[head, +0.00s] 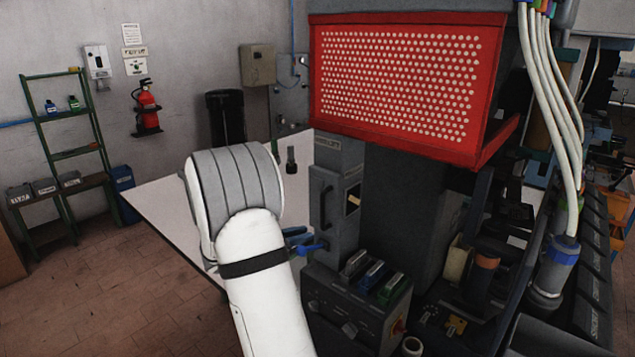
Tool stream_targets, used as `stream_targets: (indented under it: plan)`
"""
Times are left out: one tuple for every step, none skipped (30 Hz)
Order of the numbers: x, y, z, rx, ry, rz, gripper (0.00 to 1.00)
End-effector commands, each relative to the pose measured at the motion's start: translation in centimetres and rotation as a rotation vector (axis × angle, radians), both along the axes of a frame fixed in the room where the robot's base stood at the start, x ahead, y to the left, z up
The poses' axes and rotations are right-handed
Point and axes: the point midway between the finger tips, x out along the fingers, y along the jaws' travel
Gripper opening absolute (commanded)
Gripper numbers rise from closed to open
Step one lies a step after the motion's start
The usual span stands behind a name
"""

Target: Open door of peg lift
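A dark grey upright housing with a door-like front (334,195) stands right of centre; I take it to be the peg lift. A dark vertical handle (325,206) is on its front, with a small opening (352,198) to the right. The front appears shut. My white arm comes up from the bottom to a grey-banded joint left of the housing, apart from it in the picture. I cannot make out my gripper; the arm's end is hidden behind that joint. Small dark upright pieces (291,160) show just right of the joint; I cannot tell what they are.
A red perforated guard (395,80) overhangs the housing. A control box (355,308) with coloured switches sits below. Blue-handled tools (303,241) lie beside the housing on a pale table (160,215). Thick white hoses (560,120) hang at right. Floor is open at left.

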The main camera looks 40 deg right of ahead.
Motion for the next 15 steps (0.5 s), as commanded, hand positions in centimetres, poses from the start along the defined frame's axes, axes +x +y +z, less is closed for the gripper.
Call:
stream_targets:
  plan:
    - [0.8, -0.8, 1.5, -0.032, 0.040, 0.021, 0.17]
    - [1.3, -1.1, 1.8, -0.051, 0.061, 0.033, 0.17]
    - [1.8, -1.5, 2.1, -0.071, 0.084, 0.047, 0.17]
    - [2.1, -1.7, 2.3, -0.085, 0.097, 0.056, 0.17]
    - [2.3, -1.9, 2.4, -0.095, 0.107, 0.063, 0.17]
    - [2.5, -2.2, 2.5, -0.105, 0.118, 0.070, 0.17]
    - [2.7, -2.3, 2.5, -0.111, 0.124, 0.073, 0.17]
    - [2.7, -2.6, 2.6, -0.114, 0.128, 0.076, 0.17]
    - [2.8, -3.0, 2.6, -0.117, 0.131, 0.078, 0.17]
    - [2.7, -3.3, 2.6, -0.118, 0.133, 0.077, 0.17]
    - [2.6, -3.7, 2.6, -0.118, 0.132, 0.076, 0.17]
    - [2.6, -4.3, 2.6, -0.118, 0.131, 0.076, 0.17]
    - [2.5, -4.8, 2.6, -0.117, 0.131, 0.077, 0.17]
    - [2.4, -5.3, 2.6, -0.116, 0.130, 0.075, 0.17]
    - [2.4, -6.0, 2.6, -0.117, 0.130, 0.074, 0.17]
